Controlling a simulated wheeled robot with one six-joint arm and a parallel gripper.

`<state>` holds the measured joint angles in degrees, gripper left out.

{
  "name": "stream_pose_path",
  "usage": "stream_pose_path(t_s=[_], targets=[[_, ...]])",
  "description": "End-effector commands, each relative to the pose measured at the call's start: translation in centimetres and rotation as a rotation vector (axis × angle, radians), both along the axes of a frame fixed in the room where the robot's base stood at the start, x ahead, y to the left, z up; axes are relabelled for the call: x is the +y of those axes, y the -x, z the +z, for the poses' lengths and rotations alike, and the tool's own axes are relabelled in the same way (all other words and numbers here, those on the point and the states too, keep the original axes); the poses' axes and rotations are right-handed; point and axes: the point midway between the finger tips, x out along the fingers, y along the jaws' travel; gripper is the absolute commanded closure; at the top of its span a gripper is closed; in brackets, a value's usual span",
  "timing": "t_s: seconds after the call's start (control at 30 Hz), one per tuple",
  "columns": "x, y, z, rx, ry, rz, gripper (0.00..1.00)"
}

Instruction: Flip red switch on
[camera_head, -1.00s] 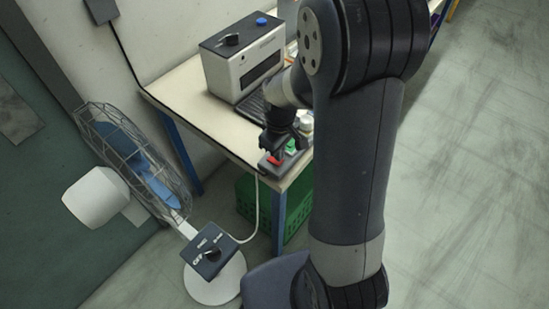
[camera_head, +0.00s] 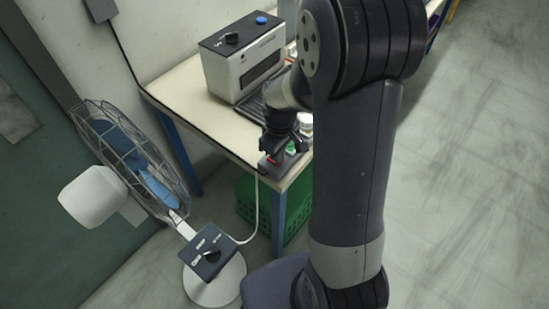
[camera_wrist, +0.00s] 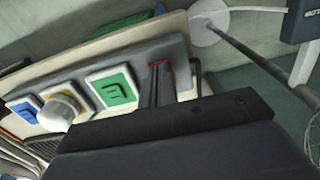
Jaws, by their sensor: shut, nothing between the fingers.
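The red switch (camera_head: 272,159) sits at the near end of the grey switch panel on the table corner. My gripper (camera_head: 278,151) is shut and empty, pointing down right at the switch and covering most of it. In the wrist view the closed fingers (camera_wrist: 162,80) reach onto the panel (camera_wrist: 183,62), and only a thin red edge of the switch (camera_wrist: 167,66) shows around them. Contact looks likely but cannot be told for certain. Whether the switch is on or off is hidden.
Beside it on the panel are a green switch (camera_wrist: 113,90), a round whitish knob (camera_wrist: 58,112) and a blue switch (camera_wrist: 25,109). A grey machine (camera_head: 243,58) stands behind on the table. A caged fan (camera_head: 130,160) stands left; a green crate (camera_head: 245,200) is below.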

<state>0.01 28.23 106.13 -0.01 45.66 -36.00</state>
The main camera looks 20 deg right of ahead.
Motion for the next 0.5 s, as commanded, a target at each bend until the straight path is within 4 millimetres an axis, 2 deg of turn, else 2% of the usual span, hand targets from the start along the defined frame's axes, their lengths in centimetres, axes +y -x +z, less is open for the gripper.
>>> stream_pose_path(t_s=[0.3,0.5], targets=[[0.0,0.0,-0.3,0.0,0.0,0.0,1.0],[0.0,0.0,0.9,-0.001,0.0,0.0,1.0]])
